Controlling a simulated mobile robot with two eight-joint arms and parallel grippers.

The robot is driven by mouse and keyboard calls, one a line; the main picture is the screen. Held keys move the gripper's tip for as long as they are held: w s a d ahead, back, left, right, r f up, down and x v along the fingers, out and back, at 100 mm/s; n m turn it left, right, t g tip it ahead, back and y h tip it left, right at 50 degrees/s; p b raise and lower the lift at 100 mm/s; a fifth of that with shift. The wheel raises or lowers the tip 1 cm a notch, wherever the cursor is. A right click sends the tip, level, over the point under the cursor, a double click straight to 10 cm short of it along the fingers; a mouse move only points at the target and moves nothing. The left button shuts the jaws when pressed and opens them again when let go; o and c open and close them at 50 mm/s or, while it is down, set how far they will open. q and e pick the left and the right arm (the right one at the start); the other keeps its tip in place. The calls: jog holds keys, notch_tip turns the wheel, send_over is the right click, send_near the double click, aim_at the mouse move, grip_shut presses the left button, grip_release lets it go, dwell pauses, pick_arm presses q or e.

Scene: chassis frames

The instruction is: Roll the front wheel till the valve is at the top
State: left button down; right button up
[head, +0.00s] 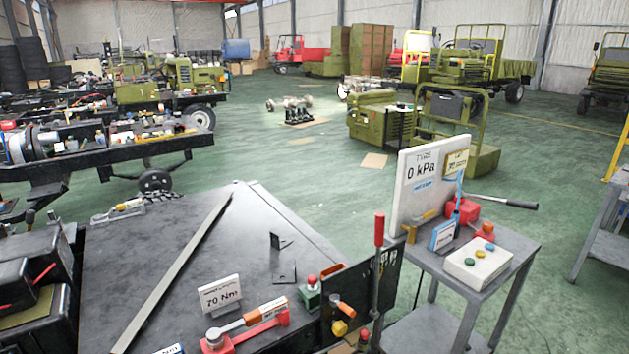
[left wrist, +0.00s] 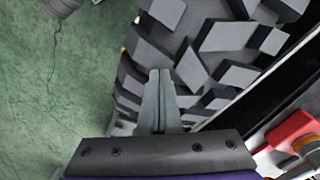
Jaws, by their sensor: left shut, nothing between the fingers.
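In the left wrist view a black tyre with chunky tread blocks (left wrist: 222,37) fills the upper middle and right. My left gripper (left wrist: 160,75) is shut and empty, its fingertips in front of the tread. I cannot tell whether they touch it. No valve shows in this view, and the wheel's side face is hidden. In the head view, a small knobby wheel (head: 155,181) stands at the left beyond the dark table; I cannot tell whether it is the same wheel. Neither gripper shows in the head view.
The dark table (head: 150,262) bears a long metal bar and a 70 Nm sign (head: 220,294). A grey cart (head: 515,252) at the right holds a 0 kPa tyre board (head: 418,190).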

pick_arm(q)
jog(key=shift+s+a+r, duration=0.15)
jog(key=shift+s+a, duration=0.2)
jog(key=shift+a, duration=0.15)
jog(key=shift+s+a+r, duration=0.1)
jog(key=shift+s+a, duration=0.2)
jog(key=shift+a, duration=0.2)
jog(key=shift+s+a, duration=0.1)
jog(key=shift+a, duration=0.05)
jog(key=shift+s+a, duration=0.4)
jog(key=shift+a, duration=0.2)
jog(key=shift+s+a, duration=0.4)
jog(key=shift+a, duration=0.2)
jog(key=shift+s+a+f, duration=0.1)
jog(key=shift+s+a+f+b, duration=0.25)
jog(key=shift+s+a+b, duration=0.15)
jog(key=shift+s+a, duration=0.7)
jog(key=shift+a, duration=0.15)
jog(key=shift+a, duration=0.1)
jog(key=shift+s+a+f, duration=0.15)
jog(key=shift+s+a, duration=0.65)
jog(key=shift+a, duration=0.3)
